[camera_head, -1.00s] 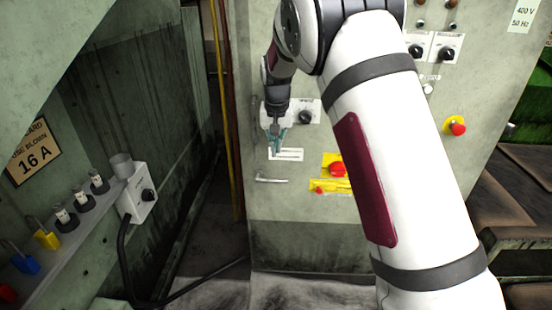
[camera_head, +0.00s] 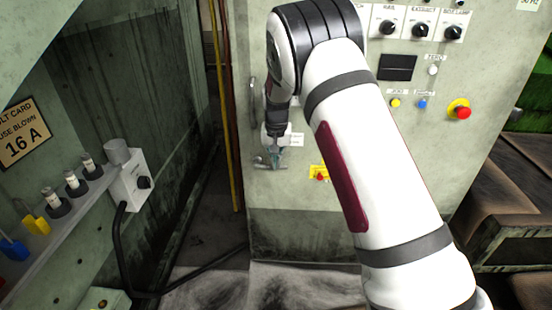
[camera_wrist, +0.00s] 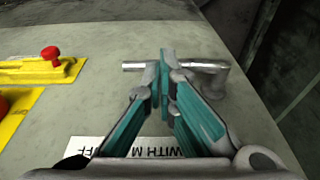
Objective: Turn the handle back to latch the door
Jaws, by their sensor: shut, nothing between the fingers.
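The metal handle (camera_head: 260,161) is a short bar low on the left edge of the grey-green cabinet door (camera_head: 300,225). It also shows in the wrist view (camera_wrist: 207,67), lying about horizontal, with its thicker pivot end at the right and its thin end at the left. My gripper (camera_head: 275,164) is at the handle, and it shows in the wrist view (camera_wrist: 164,62) with its teal fingers together. The fingertips overlap the middle of the bar and hide part of it. I cannot tell whether they touch it. Whether the door sits flush is unclear.
A red button on a yellow plate (camera_wrist: 45,66) is left of the handle in the wrist view. A fuse shelf with a grey switch box (camera_head: 130,180) and black cable stands at left. Yellow and red pipes (camera_head: 228,120) run beside the cabinet. A red emergency stop (camera_head: 462,112) is at right.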

